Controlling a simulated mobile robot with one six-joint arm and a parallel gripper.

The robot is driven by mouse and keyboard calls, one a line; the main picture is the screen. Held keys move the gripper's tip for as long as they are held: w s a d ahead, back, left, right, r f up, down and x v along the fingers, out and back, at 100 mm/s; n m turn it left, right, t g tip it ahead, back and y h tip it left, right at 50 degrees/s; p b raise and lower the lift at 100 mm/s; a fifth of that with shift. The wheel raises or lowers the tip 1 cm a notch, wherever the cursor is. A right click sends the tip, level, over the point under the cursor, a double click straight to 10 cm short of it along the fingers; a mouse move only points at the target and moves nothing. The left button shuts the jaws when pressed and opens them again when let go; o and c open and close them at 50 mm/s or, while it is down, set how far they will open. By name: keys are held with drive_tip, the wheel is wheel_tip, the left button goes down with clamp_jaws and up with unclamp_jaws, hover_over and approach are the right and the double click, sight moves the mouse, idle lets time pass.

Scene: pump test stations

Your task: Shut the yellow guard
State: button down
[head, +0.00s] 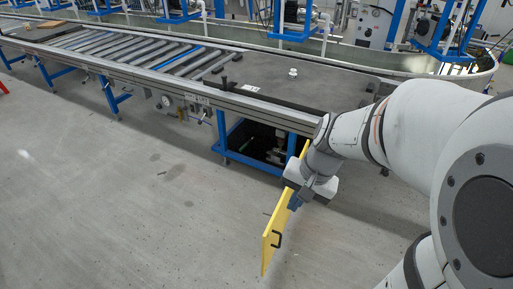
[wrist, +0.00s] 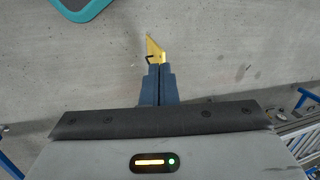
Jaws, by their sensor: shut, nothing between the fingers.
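The yellow guard (head: 270,238) is a flat panel standing open, swung out from the bench's front into the aisle. It has a black handle (head: 277,240) near its outer end. My gripper (head: 293,205) is beside the panel, with its dark blue fingers shut and empty; I cannot tell whether they touch it. The arm hides part of the panel towards the bench. In the wrist view the gripper (wrist: 158,68) points at the guard (wrist: 155,46), which shows just beyond the fingertips.
The long bench (head: 300,85) with rollers runs across the back. Below its right end is a dark open bay (head: 258,142) in a blue frame. The grey floor (head: 130,215) on the left is clear. A teal-edged object (wrist: 85,8) lies at the wrist view's upper left.

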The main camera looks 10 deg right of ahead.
drive_tip(key=w+d+f+m+t+y+b, duration=0.15)
drive_tip(key=w+d+f+m+b, duration=0.35)
drive_tip(key=f, duration=0.7)
drive_tip(key=w+d+f+m+t+y+b, duration=0.1)
drive_tip(key=w+d+f+m+y+b, duration=0.15)
drive_tip(key=f+m+b, duration=0.6)
drive_tip(key=w+d+f+m+t+y+b, duration=0.1)
drive_tip(key=w+d+f+m, duration=0.35)
drive_tip(key=f, duration=0.95)
drive_tip(key=b, duration=0.4)
approach(270, 230)
drive_tip(key=x, duration=0.5)
drive_tip(key=shift+d+f, duration=0.15)
drive_tip(key=shift+f, duration=0.5)
drive_tip(key=shift+w+a+r, duration=0.1)
drive_tip(key=shift+w+a, duration=0.2)
drive_tip(key=shift+a, duration=0.05)
